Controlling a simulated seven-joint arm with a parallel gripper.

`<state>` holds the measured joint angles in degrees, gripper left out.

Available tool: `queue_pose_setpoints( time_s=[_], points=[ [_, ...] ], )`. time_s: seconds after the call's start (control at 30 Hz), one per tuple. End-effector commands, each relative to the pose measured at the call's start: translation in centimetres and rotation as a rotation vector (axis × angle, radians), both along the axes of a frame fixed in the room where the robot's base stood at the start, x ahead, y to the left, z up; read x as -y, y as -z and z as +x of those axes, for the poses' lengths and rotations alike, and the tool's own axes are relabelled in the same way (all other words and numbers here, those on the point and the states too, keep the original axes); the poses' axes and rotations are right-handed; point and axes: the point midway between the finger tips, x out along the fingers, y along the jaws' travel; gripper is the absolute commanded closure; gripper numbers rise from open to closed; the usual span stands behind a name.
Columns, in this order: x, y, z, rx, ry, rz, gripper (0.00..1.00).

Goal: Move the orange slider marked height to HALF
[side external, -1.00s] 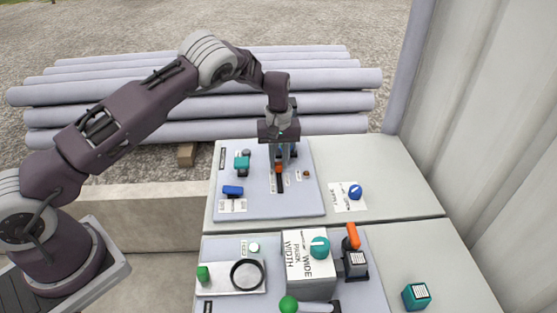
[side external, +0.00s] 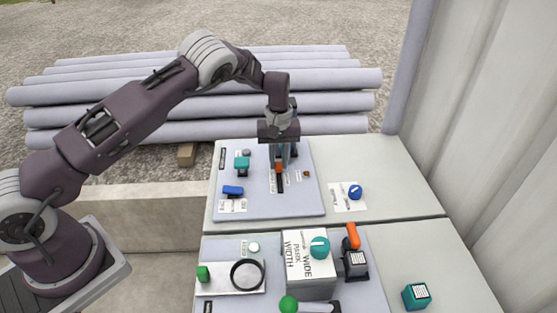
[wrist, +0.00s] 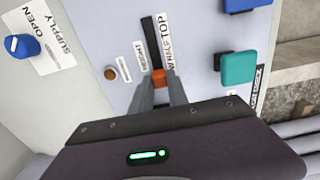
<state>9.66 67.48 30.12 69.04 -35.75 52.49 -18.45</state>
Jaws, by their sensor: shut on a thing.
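The orange slider (wrist: 158,77) sits in a dark slot (wrist: 150,42) on the grey-blue far panel. The slot also shows in the side view (side external: 280,186), with the orange slider (side external: 279,168) toward its far end. Labels beside the slot read HEIGHT (wrist: 138,55) and, on the other side, a strip (wrist: 164,45) with HALF and TOP, partly hidden. My gripper (wrist: 158,88) points down at the panel, with its fingers shut on the orange slider. The fingers hide part of the slider and of the slot's far end.
A teal knob (wrist: 238,68) and a blue knob (side external: 233,190) stand beside the slot. A blue dial (side external: 355,192) marked SUPPLY OPEN is to the right. The near panel holds a white box (side external: 308,266), an orange lever (side external: 353,236) and a green-ended handle (side external: 289,304).

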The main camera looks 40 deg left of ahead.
Motion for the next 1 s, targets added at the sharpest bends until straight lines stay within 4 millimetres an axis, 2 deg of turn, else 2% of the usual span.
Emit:
queue_pose_setpoints(
  time_s=[0.1,0.3,0.63,0.67,0.73,0.77,1.0],
  points=[
    [0.2,-0.1,-0.2,0.001,-0.001,-0.001,1.00],
    [2.2,-0.1,-2.1,0.001,-0.001,-0.002,1.00],
    [2.4,-0.1,-2.4,0.001,0.000,0.000,1.00],
    [2.4,-0.1,-2.4,0.001,0.000,0.000,0.74],
    [2.4,-0.1,-2.4,0.001,0.000,0.000,0.60],
    [2.4,-0.1,-2.4,0.001,0.000,0.000,0.58],
    [2.4,0.0,-2.4,0.001,0.000,0.001,0.58]
  ],
)
